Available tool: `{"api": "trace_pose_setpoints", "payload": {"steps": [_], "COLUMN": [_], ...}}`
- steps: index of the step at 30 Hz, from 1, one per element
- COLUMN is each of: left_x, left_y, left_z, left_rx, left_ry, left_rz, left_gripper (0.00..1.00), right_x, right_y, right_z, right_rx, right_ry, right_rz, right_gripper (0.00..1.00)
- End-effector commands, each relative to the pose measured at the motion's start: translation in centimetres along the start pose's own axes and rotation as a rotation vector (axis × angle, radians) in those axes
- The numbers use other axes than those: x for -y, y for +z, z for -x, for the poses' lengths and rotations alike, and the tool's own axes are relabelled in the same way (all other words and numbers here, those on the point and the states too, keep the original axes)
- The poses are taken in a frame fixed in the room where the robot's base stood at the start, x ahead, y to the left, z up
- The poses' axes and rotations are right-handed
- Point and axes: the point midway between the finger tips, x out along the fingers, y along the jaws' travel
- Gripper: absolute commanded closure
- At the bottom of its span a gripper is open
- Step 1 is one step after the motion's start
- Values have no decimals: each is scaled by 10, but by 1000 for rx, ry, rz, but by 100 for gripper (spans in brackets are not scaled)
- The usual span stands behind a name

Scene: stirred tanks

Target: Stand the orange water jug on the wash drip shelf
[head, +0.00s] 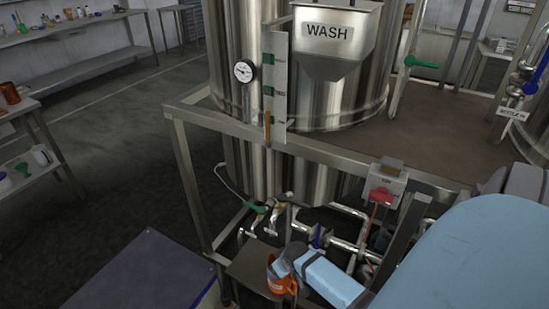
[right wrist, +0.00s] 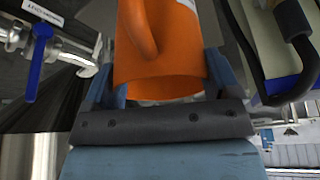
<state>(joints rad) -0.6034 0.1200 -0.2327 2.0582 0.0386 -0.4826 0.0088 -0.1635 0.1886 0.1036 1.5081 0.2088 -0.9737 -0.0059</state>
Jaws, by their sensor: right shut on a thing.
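The orange water jug (head: 275,284) is low in the middle of the head view, and it also fills the top centre of the right wrist view (right wrist: 165,50). My right gripper (head: 284,267) is shut on the jug, with one finger on each side of its body. The jug's handle shows in the right wrist view. The wash drip shelf (head: 245,268) is a grey plate below the wash tank's taps. The jug is over or at the shelf's right part; I cannot tell whether its base touches. My left gripper is not in view.
The steel wash tank (head: 240,165) stands behind a frame rail (head: 260,135). A green-handled tap (head: 262,209) and pipes (head: 345,245) crowd close above and right of the shelf. A blue-grey platform (head: 145,275) lies at the lower left. Open floor (head: 120,170) is left of the frame.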

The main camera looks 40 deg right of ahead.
Motion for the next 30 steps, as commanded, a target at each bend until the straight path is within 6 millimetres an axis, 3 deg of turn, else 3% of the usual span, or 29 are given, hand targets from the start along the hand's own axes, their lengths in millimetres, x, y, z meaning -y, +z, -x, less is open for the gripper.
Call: {"api": "trace_pose_setpoints", "payload": {"steps": [10, 22, 23, 25, 30], "left_x": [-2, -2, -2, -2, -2], "left_y": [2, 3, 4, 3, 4], "left_z": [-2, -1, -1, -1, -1], "left_rx": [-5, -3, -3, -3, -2], "left_ry": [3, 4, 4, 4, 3], "left_rz": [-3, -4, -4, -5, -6], "left_gripper": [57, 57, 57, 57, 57], "right_x": [0, 0, 0, 0, 0], "right_y": [-40, -35, -34, -34, -34], "right_z": [-15, -22, -23, -23, -22], "right_rx": [-5, -2, 0, -1, -1], "right_ry": [0, 1, 0, 0, 0], "right_rz": [-1, 0, 0, 0, 0], "right_gripper": [90, 90, 15, 0, 0]}}
